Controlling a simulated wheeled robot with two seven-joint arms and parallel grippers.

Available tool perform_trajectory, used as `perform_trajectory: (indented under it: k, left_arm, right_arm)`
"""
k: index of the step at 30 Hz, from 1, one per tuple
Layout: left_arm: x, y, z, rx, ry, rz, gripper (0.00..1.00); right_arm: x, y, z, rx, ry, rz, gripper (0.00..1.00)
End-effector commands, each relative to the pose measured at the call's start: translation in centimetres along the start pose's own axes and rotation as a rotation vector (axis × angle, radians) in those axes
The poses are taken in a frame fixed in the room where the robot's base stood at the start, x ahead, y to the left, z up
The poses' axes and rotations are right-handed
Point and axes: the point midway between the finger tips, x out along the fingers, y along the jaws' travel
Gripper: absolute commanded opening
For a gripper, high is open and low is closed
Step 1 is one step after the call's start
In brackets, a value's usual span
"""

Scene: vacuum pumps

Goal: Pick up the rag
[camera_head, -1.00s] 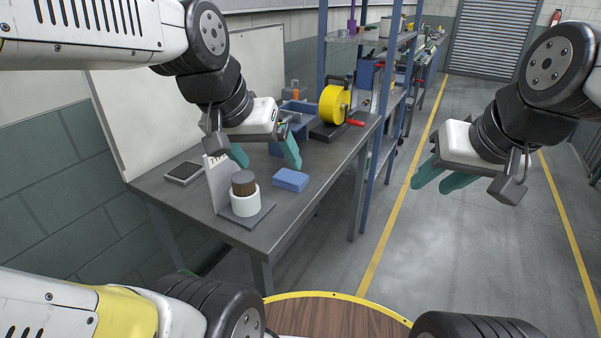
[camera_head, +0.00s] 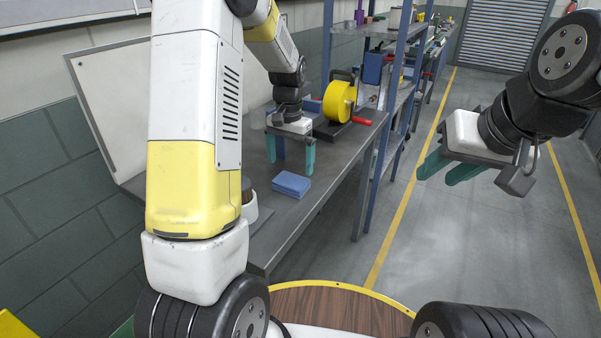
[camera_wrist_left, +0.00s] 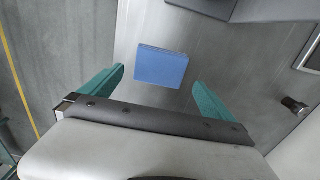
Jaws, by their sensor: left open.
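The rag is a folded blue cloth (camera_head: 291,184) lying flat on the grey workbench near its front edge. My left gripper (camera_head: 290,160) is open and empty, its teal fingers pointing down just behind and above the rag in the head view. In the left wrist view the rag (camera_wrist_left: 161,67) lies on the bench beyond the fingertips, between the lines of the two spread fingers (camera_wrist_left: 160,78). My right gripper (camera_head: 447,172) is empty, held over the floor at the right, with its two teal fingers apart.
The workbench (camera_head: 310,208) carries a yellow reel (camera_head: 339,101) with a red handle behind my left gripper. A white cup (camera_head: 249,206) stands left of the rag, mostly hidden by my left arm. Blue shelving (camera_head: 385,125) rises beyond the bench. The floor at right is clear.

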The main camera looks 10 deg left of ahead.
Motion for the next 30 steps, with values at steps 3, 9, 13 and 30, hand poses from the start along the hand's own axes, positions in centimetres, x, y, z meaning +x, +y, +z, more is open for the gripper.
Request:
perform_trajectory:
  k: [3,9,13,30]
  left_arm:
    - [1.4,0.0,0.1,-0.001,-0.003,0.001,1.0]
    - [4.4,0.0,-0.2,-0.001,-0.004,0.001,1.0]
    - [5.8,0.0,-0.2,-0.001,-0.002,0.001,1.0]
    - [6.2,0.0,-0.2,-0.001,0.001,0.001,0.51]
  right_arm:
    - [0.0,0.0,0.0,0.0,0.0,0.0,0.36]
    - [0.0,0.0,0.0,0.0,0.0,0.0,0.36]
    - [0.0,0.0,0.0,0.0,0.0,0.0,0.36]
    - [0.0,0.0,0.0,0.0,0.0,0.0,0.36]
